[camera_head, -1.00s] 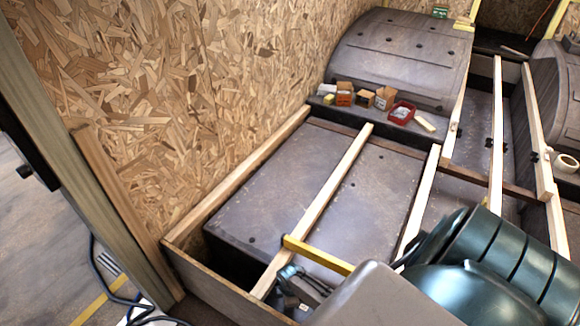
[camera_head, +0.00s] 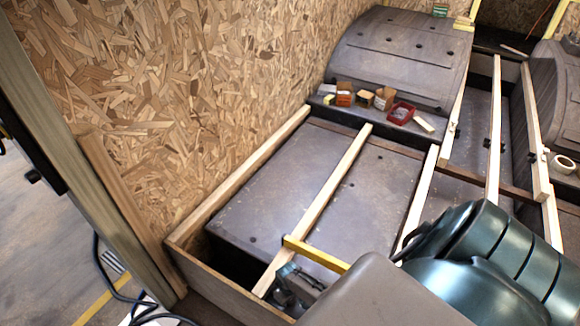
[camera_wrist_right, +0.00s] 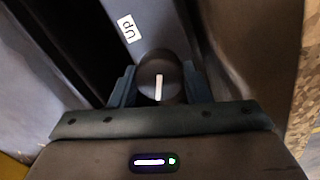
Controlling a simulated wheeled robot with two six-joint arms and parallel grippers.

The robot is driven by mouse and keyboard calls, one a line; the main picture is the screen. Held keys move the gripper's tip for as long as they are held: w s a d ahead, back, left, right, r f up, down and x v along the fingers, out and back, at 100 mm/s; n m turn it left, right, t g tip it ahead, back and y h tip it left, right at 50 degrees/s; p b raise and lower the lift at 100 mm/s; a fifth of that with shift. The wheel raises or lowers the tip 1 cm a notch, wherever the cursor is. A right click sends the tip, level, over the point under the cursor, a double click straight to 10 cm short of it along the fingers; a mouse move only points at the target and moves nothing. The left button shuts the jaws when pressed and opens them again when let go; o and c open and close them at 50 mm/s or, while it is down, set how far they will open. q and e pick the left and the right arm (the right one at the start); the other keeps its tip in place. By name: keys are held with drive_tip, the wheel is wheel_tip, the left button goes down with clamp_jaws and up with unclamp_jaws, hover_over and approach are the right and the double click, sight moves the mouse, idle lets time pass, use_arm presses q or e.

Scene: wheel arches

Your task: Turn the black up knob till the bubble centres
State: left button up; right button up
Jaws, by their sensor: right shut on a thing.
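The black knob (camera_wrist_right: 158,77) shows in the right wrist view as a round dark cap with a white pointer line. A white label (camera_wrist_right: 128,28) reading "up" is on the grey surface beyond it. My right gripper (camera_wrist_right: 157,88) has one finger on each side of the knob and is shut on it. In the head view my right gripper (camera_head: 287,286) is low in the frame, by the near end of a wooden batten; the knob is hidden there. My left gripper is not in view.
Wooden battens (camera_head: 324,203) run over the grey floor panel. A chipboard wall (camera_head: 200,90) stands at left. Small boxes (camera_head: 364,98) and a red tray (camera_head: 400,113) sit by the wheel arch (camera_head: 400,55). A tape roll (camera_head: 563,163) is at right.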

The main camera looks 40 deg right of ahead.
drive_tip(key=m+p, duration=0.1)
drive_tip(key=m, duration=0.5)
drive_tip(key=m+p, duration=0.1)
drive_tip(key=m, duration=0.5)
drive_tip(key=shift+m, duration=0.4)
drive_tip(key=m, duration=0.6)
drive_tip(key=m+p, duration=0.1)
drive_tip(key=m, duration=0.5)
drive_tip(key=shift+m+y, duration=0.3)
drive_tip(key=shift+m, duration=0.1)
drive_tip(key=o, duration=1)
drive_tip(key=shift+r, duration=0.1)
